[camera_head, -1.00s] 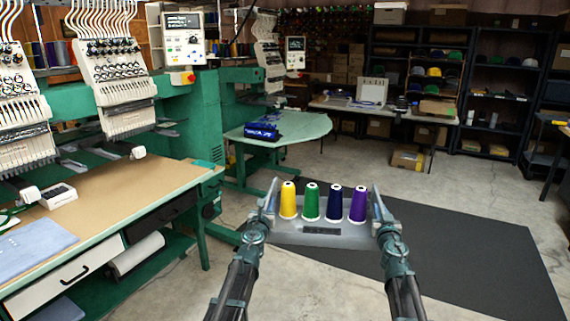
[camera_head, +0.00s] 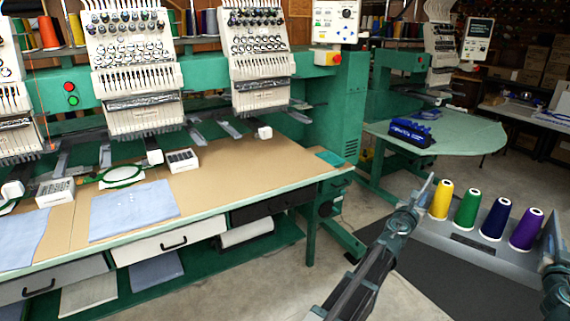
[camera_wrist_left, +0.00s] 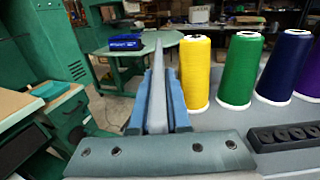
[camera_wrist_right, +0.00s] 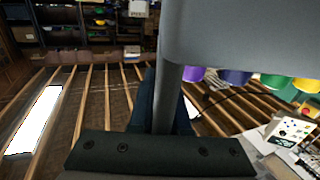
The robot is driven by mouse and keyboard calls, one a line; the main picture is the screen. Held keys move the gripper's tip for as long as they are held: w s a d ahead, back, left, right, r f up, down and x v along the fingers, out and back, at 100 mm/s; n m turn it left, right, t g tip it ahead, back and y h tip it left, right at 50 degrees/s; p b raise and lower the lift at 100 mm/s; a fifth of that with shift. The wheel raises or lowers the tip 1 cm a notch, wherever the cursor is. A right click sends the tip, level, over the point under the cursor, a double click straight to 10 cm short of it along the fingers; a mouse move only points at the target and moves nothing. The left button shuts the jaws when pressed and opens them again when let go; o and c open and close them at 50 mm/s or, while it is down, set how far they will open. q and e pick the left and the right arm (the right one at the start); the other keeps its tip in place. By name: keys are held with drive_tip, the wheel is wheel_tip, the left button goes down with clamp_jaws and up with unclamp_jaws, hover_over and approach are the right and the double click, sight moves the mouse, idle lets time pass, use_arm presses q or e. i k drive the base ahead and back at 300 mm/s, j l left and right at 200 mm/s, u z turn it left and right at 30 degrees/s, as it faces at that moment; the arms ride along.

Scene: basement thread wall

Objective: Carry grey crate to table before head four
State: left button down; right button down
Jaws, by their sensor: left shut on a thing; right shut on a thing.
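The grey crate (camera_head: 478,251) is held up between my two arms at the lower right of the head view. It carries a yellow cone (camera_head: 441,200), a green cone (camera_head: 467,209), a blue cone (camera_head: 494,219) and a purple cone (camera_head: 526,230), all upright. My left gripper (camera_head: 418,205) is shut on the crate's left wall, which also shows in the left wrist view (camera_wrist_left: 157,95). My right gripper is shut on the opposite wall, seen close up in the right wrist view (camera_wrist_right: 170,95). The long table (camera_head: 240,165) with a tan top stands before the embroidery heads at the left.
Blue cloth pieces (camera_head: 132,209), a green hoop (camera_head: 122,174) and small white boxes (camera_head: 181,160) lie on the long table. A green round-ended table (camera_head: 455,135) with a blue item (camera_head: 411,132) stands behind the crate. Grey floor lies between.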

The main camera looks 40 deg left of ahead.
sight(279, 176)
drive_tip(key=i, duration=0.9)
drive_tip(key=i+u, duration=0.25)
drive_tip(key=k+u, duration=0.1)
drive_tip(key=u, duration=1.5)
